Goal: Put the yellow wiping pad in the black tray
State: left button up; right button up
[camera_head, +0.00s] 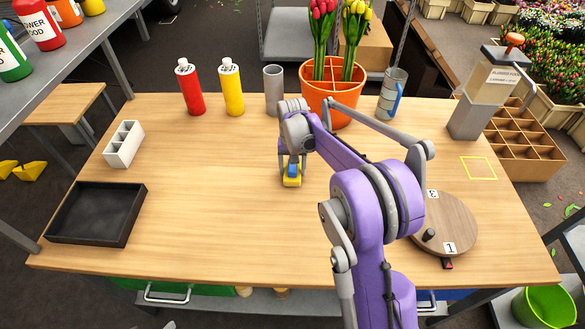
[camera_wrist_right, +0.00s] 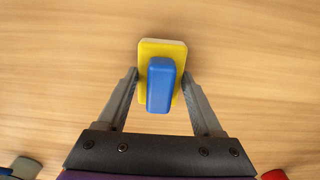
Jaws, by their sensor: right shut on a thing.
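The yellow wiping pad (camera_head: 291,182) with a blue grip on top is on or just above the middle of the wooden table. It also shows in the right wrist view (camera_wrist_right: 174,50), between the fingers. My right gripper (camera_head: 291,168) is shut on the pad's blue grip (camera_wrist_right: 160,86). The black tray (camera_head: 97,213) lies at the table's left front corner and looks empty. It is well to the left of my right gripper. My left gripper is not in view.
A white divided holder (camera_head: 123,143) stands behind the tray. Red (camera_head: 189,87) and yellow (camera_head: 231,88) bottles, a grey cup (camera_head: 273,91) and an orange tulip pot (camera_head: 332,95) stand at the back. A round wooden board (camera_head: 450,222) is at right. Table between pad and tray is clear.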

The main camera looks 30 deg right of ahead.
jog(key=shift+f, duration=0.15)
jog(key=o, duration=1.3)
